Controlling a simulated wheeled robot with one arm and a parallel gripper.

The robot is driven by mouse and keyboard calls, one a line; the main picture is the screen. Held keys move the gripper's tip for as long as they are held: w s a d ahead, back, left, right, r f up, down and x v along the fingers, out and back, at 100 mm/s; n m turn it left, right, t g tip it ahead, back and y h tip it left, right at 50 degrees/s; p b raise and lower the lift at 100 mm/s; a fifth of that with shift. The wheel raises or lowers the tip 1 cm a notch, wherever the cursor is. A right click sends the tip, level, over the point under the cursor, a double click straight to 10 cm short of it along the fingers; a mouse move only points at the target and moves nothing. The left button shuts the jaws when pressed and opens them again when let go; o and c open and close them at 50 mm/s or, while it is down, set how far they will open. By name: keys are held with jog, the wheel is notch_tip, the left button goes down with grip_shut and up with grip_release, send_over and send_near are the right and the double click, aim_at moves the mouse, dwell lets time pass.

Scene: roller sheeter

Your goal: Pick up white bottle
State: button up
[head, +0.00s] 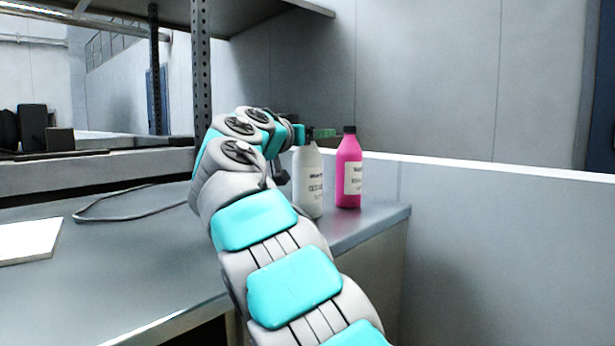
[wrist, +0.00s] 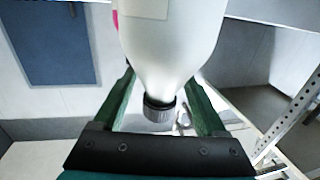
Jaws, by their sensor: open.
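The white bottle (head: 309,180) stands upright on the grey bench, with a printed label on its side. Its upper part is partly hidden by my gripper (head: 317,134) in the head view. In the wrist view the white bottle (wrist: 172,45) appears upside down, with its dark ribbed cap (wrist: 159,110) pointing down the picture. My gripper (wrist: 160,85) is open, its green fingers on either side of the bottle's cap and neck. A gap shows between the cap and each finger. Whether a finger touches the bottle's shoulder is unclear.
A pink bottle (head: 350,165) with a black cap stands close on the right of the white one. The bench (head: 120,270) ends just beyond it, beside a low wall (head: 480,230). A perforated post (head: 201,70) and overhead shelf (head: 250,12) are behind. A cable (head: 130,216) lies left.

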jog(key=shift+w+d, duration=0.1)
jog(key=shift+w, duration=0.15)
grip_shut()
dwell(0.4)
dwell(0.9)
